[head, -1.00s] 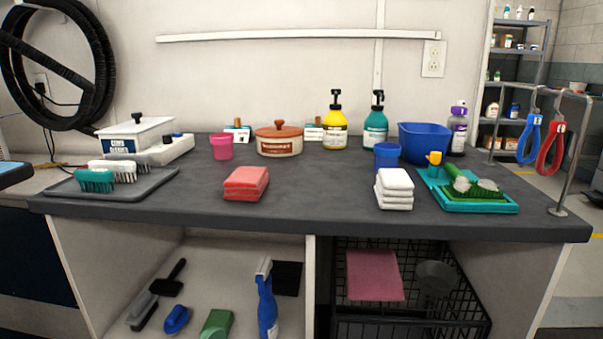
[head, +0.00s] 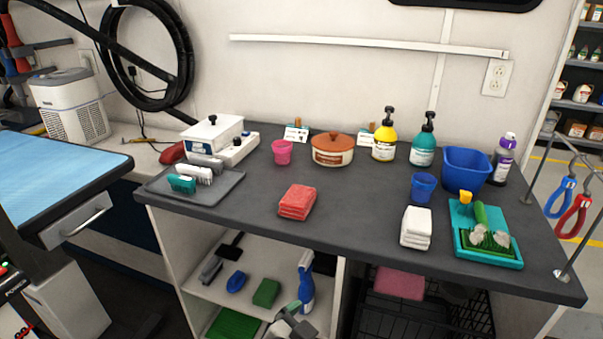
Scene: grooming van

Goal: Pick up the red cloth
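The red cloth (head: 297,202) lies folded in a stack on the dark grey counter (head: 345,225), near its front edge and left of the white folded cloths. Nothing touches it from above. A grey and dark part (head: 290,322) at the bottom edge, in front of the lower shelf, looks like my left gripper. It is well below and in front of the red cloth, cut off by the picture edge, and its fingers cannot be made out. My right gripper is not in view.
White folded cloths (head: 416,228) and a blue cup (head: 423,187) stand to the right. A grey tray with brushes (head: 222,187) is at left. A lidded pot (head: 333,149) and pump bottles (head: 385,140) stand behind. The counter around the red cloth is clear.

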